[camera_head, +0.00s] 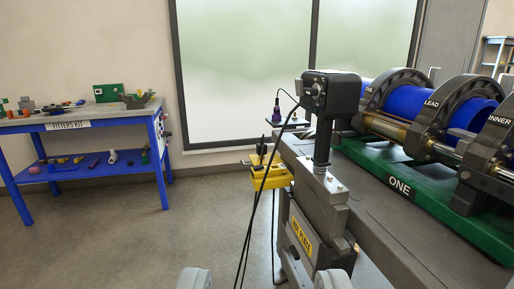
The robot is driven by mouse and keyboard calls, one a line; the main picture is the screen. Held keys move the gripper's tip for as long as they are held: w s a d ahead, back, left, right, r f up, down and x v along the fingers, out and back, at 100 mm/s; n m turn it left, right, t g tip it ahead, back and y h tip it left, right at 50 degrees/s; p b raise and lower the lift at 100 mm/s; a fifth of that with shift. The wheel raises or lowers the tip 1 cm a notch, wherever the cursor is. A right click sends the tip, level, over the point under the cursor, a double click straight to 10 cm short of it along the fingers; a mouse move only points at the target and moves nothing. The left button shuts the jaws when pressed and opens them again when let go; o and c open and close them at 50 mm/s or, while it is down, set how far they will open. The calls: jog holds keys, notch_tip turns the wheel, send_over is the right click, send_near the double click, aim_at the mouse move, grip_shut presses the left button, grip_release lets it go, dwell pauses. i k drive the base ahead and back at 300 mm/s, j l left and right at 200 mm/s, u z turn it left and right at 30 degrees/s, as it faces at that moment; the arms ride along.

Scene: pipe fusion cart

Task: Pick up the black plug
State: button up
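My gripper (264,280) shows at the bottom edge as two pale grey fingertips set wide apart, with nothing between them. A yellow box (270,178) hangs at the cart's near left side, ahead of and above the gripper. Small black pieces (258,159) stand on top of it, with black cables beside them; one may be the black plug, but they are too small to tell. A dark, bluish plug-like piece (276,115) with a thin cable stands upright behind the box. Neither piece is near the fingertips.
A grey post with a black head (331,92) and a plated grey block (302,232) stand close ahead. Black cables (252,205) hang left of them. The green pipe clamp machine (399,187) fills the right. A blue workbench (90,116) stands far left; floor between is clear.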

aim_at(259, 146)
jog(key=i+j+z, duration=0.35)
jog(key=i+j, duration=0.5)
jog(key=i, duration=0.25)
jog(key=i+j+z, duration=0.35)
jog(key=i+j, duration=0.65)
jog(key=j, duration=0.1)
